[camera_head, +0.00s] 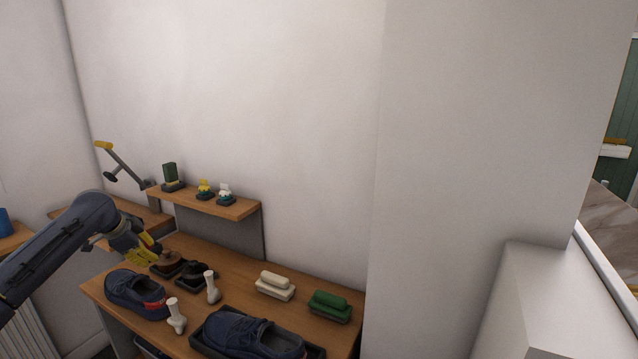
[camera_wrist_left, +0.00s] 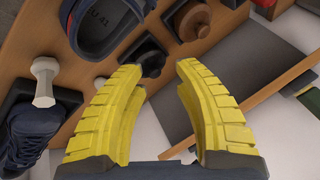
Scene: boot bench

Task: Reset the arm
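My left arm (camera_head: 62,238) comes in from the left in the head view. Its yellow-fingered left gripper (camera_head: 148,250) is above the back left part of the wooden bench (camera_head: 238,266). In the left wrist view the two yellow fingers (camera_wrist_left: 160,90) stand apart with nothing between them. A brown round-topped item (camera_head: 167,259) on a dark base is just past the fingers in the head view; whether they touch it cannot be told there. My right gripper is not in view.
Navy shoes (camera_head: 135,290) (camera_head: 250,335), white pegs (camera_head: 175,316) (camera_head: 212,288), a cream brush (camera_head: 275,284) and a green brush (camera_head: 330,304) are on the bench. A small shelf (camera_head: 225,205) holds several little items behind. A lamp (camera_head: 122,165) stands at the back left. A white wall rises behind.

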